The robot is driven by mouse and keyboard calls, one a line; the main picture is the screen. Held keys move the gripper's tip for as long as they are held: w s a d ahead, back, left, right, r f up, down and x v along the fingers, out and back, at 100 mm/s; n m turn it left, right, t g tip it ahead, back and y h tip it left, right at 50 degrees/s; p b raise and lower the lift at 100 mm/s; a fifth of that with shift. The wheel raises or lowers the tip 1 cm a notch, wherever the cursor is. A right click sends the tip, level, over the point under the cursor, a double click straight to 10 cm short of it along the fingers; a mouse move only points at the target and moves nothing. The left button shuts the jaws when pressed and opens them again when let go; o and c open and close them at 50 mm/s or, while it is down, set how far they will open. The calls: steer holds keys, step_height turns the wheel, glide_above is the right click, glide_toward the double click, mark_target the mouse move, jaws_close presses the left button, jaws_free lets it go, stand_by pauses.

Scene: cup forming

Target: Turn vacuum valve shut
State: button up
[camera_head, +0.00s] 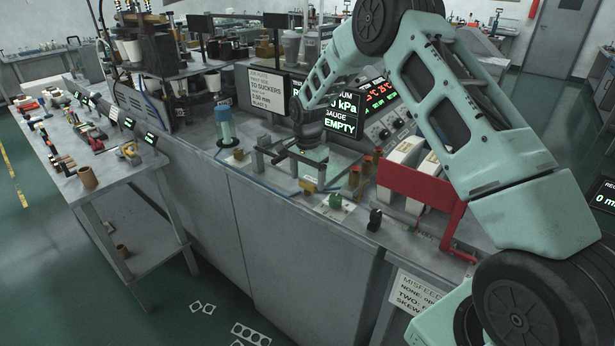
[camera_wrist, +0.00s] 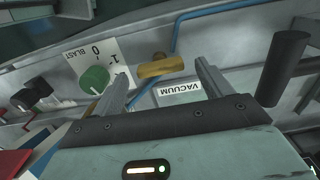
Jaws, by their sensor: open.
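The vacuum valve has a yellow-brass lever (camera_wrist: 161,67) with a darker brass stem behind it, on the grey bench top. A white VACUUM label (camera_wrist: 180,91) lies beside it, upside down in the wrist view. In the head view the lever is a small yellow piece (camera_head: 308,184) near the bench's front edge. My gripper (camera_wrist: 160,71) is open and empty, its two grey fingers on either side of the lever as seen from the wrist. I cannot tell whether the fingertips reach down to its height. In the head view my gripper (camera_head: 307,153) is just behind the lever.
A green BLAST knob (camera_wrist: 94,80) on a white plate stands close beside the left finger. A dark post (camera_wrist: 283,68) rises at the right in the wrist view. A blue hose (camera_wrist: 190,22) runs behind the lever. A red bracket (camera_head: 415,187) stands to the right.

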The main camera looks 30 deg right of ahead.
steer(key=shift+f, duration=0.8)
steer(key=c, duration=1)
steer(key=shift+n, duration=0.4)
steer(key=n+b, duration=0.1)
steer(key=n, duration=0.1)
steer(key=shift+f+n+b, duration=0.1)
steer(key=shift+n+b, duration=0.3)
steer(key=n+b, duration=0.1)
steer(key=n, duration=0.4)
steer(key=shift+n+b, duration=0.3)
steer(key=shift+b, duration=0.05)
steer(key=n, duration=0.4)
steer(key=shift+b, duration=0.4)
steer(key=n, duration=0.4)
steer(key=shift+n, duration=0.3)
